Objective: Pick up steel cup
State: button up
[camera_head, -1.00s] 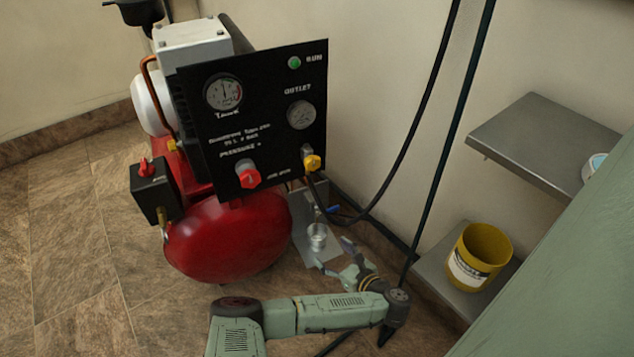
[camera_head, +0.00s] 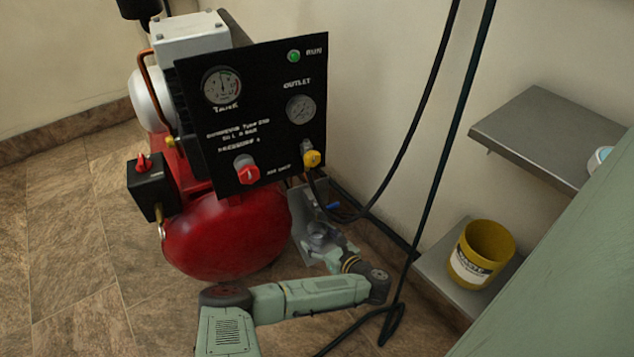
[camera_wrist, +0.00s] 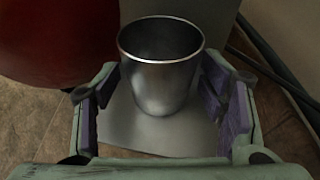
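The steel cup (camera_wrist: 160,85) stands upright in the middle of the wrist view, with its open rim toward the camera. It stands on a grey metal plate (camera_wrist: 118,135). My gripper (camera_wrist: 160,78) is open around the cup, with one purple-padded finger on the left and one on the right. The fingertips are close to the cup's sides; I cannot tell if they touch. In the head view my gripper (camera_head: 325,238) is down at the plate beside the red tank, and it mostly hides the cup.
The red compressor tank (camera_head: 228,235) is close on the left, under a black gauge panel (camera_head: 255,115). A black hose (camera_head: 432,190) hangs on the right. A yellow bucket (camera_head: 480,255) stands on a low shelf, below a grey shelf (camera_head: 545,130). Open floor is at left.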

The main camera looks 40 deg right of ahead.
aim_at(312, 225)
jog(key=c, duration=1.1)
jog(key=shift+c, duration=0.2)
jog(key=shift+r, duration=0.2)
jog(key=shift+r+p, duration=0.6)
jog(key=shift+r, duration=0.95)
jog(key=s+a+p, duration=0.2)
jog(key=s+a, duration=0.2)
jog(key=s, duration=0.2)
jog(key=s+a+r+p, duration=0.1)
jog(key=s+a+p, duration=0.1)
jog(key=s+a, duration=0.2)
jog(key=shift+f+v, duration=0.25)
jog(key=shift+v, duration=1.55)
jog(key=shift+s, duration=0.15)
